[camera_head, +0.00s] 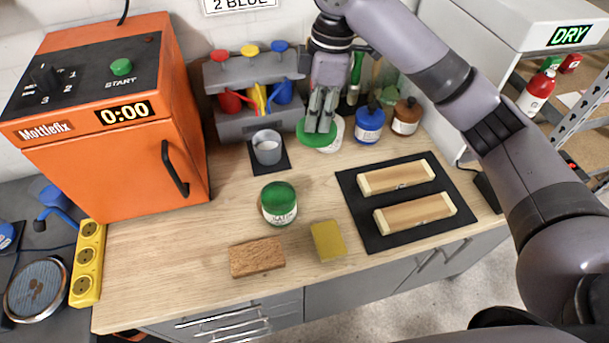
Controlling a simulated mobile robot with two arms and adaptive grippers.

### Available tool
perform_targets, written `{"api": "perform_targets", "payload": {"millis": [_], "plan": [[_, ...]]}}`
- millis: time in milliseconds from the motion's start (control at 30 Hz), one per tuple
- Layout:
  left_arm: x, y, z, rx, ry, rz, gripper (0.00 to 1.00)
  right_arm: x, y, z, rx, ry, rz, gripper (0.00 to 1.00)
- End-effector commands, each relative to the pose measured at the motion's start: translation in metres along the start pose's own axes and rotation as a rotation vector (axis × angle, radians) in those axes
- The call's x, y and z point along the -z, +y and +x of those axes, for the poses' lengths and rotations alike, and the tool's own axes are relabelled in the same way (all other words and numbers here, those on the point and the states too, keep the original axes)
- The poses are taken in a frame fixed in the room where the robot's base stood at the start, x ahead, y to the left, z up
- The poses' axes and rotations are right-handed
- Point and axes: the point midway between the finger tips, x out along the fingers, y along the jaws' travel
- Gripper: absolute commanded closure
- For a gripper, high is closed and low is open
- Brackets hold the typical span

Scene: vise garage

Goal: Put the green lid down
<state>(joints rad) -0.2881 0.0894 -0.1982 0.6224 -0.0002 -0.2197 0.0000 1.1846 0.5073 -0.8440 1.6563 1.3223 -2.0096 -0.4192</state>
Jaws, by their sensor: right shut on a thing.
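My right gripper (321,122) comes in from the upper right, its fingers pointing down. It is shut on a round green lid (316,139) in front of the tool rack's right end. The lid overlaps a whitish round thing (338,132) behind it, mostly hidden. I cannot tell whether the lid touches it or the worktop. A jar with a green top (279,203) stands apart, nearer the front of the worktop. My left gripper is not in view.
The wooden worktop (190,255) holds a grey cup (267,147), a brown block (257,258), a yellow sponge (327,240) and a black mat (402,233) with two wooden pieces. Blue and brown bottles (370,125) stand right of the lid. An orange machine (95,165) is at left.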

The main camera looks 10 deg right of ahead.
Motion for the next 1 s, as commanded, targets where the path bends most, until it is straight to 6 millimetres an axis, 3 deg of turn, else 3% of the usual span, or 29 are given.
{"api": "perform_targets", "payload": {"millis": [167, 433, 600, 1000], "plan": [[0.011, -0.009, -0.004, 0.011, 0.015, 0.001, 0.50, -0.015, -0.002, 0.024, 0.005, -0.006, -0.002, 1.00], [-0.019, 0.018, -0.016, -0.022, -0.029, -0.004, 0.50, -0.023, 0.000, 0.095, 0.006, -0.008, 0.000, 1.00], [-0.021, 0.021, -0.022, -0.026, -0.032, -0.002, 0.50, -0.027, 0.002, 0.136, 0.005, -0.007, 0.000, 1.00], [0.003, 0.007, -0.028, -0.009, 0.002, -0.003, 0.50, -0.033, 0.004, 0.184, 0.004, -0.007, -0.001, 1.00]]}}
